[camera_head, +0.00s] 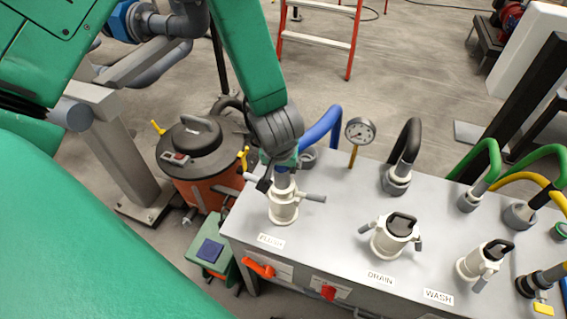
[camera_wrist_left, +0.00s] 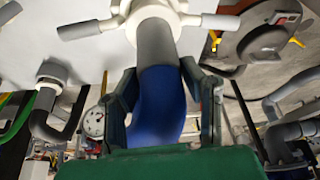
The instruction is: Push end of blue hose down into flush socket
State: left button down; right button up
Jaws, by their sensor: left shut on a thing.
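The blue hose (camera_head: 325,128) arches down from behind the panel into my left gripper (camera_head: 282,163). My left gripper is shut around the hose just above its grey end cuff (camera_head: 283,183). The cuff points down at the white flush socket (camera_head: 284,208) and its lower end is at or inside the mouth; how deep I cannot tell. The socket's two lever arms stick out sideways. In the left wrist view the fingers (camera_wrist_left: 162,105) flank the blue hose (camera_wrist_left: 157,110), and the grey cuff (camera_wrist_left: 156,43) meets the white socket (camera_wrist_left: 157,10). My right gripper is not in view.
The grey panel (camera_head: 335,205) also carries a drain socket (camera_head: 392,236) and a wash socket (camera_head: 483,261), both with black plugs. A gauge (camera_head: 360,131) and a black hose (camera_head: 408,142) stand behind. An orange vacuum (camera_head: 200,160) stands left of the panel.

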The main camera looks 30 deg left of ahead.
pick_arm(q)
jog(key=shift+a+f+b, duration=0.15)
jog(key=shift+f+b, duration=0.2)
jog(key=shift+f, duration=0.4)
jog(key=c, duration=1)
grip_release()
jog(key=shift+o, duration=0.4)
jog(key=shift+a, duration=0.1)
jog(key=shift+s+r, duration=0.1)
jog(key=shift+r, duration=0.15)
jog(key=v, duration=1.1)
jog(key=shift+r, duration=0.2)
